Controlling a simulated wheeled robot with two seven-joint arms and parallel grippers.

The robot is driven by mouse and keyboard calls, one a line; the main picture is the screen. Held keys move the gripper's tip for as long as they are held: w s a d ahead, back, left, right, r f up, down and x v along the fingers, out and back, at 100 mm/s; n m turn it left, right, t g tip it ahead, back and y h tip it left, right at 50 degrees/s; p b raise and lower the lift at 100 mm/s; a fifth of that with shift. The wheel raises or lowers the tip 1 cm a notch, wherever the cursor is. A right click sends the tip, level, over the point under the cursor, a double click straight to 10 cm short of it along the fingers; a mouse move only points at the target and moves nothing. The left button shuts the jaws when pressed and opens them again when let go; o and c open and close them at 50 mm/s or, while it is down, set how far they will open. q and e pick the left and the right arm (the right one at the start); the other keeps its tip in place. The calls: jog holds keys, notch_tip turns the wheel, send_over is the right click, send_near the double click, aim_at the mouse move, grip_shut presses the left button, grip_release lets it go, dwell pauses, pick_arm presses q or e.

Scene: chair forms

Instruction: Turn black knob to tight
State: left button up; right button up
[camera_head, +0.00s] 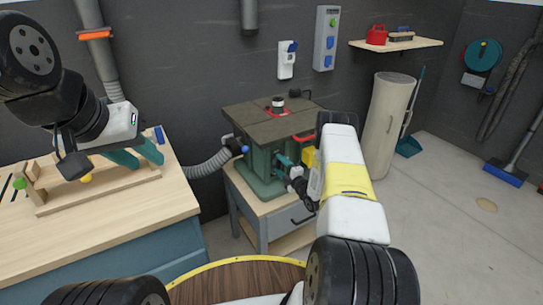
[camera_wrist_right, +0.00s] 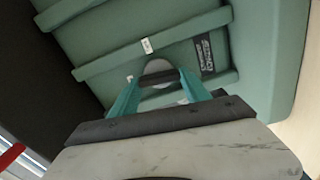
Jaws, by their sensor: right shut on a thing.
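The green machine (camera_head: 262,170) with a dark flat top stands on a small wooden cart. In the right wrist view its ribbed green side (camera_wrist_right: 135,35) fills the picture. There the black knob (camera_wrist_right: 158,83) shows as a dark bar on a grey round base, between the teal fingers. My right gripper (camera_head: 281,158) reaches the machine's side and is shut on the knob; in the wrist view its fingers (camera_wrist_right: 158,88) stand on both sides of it. In the head view the knob is hidden by the gripper. My left gripper (camera_head: 138,157) is open above the workbench, its teal fingers apart.
The wooden workbench (camera_head: 100,220) with a wooden jig (camera_head: 110,192) is at left. A grey hose (camera_head: 208,165) runs to the machine. A blue knob (camera_head: 245,149) and a yellow box (camera_head: 309,157) are on the machine. A beige cylinder (camera_head: 385,125) stands right; floor at right is mostly clear.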

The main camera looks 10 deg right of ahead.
jog(key=shift+f+n, duration=0.1)
jog(key=shift+n, duration=0.6)
jog(key=o, duration=1.4)
jog(key=shift+s, duration=0.15)
jog(key=v, duration=0.7)
jog(key=shift+s+d, duration=0.15)
jog(key=shift+s, duration=0.1)
jog(key=shift+s, duration=0.1)
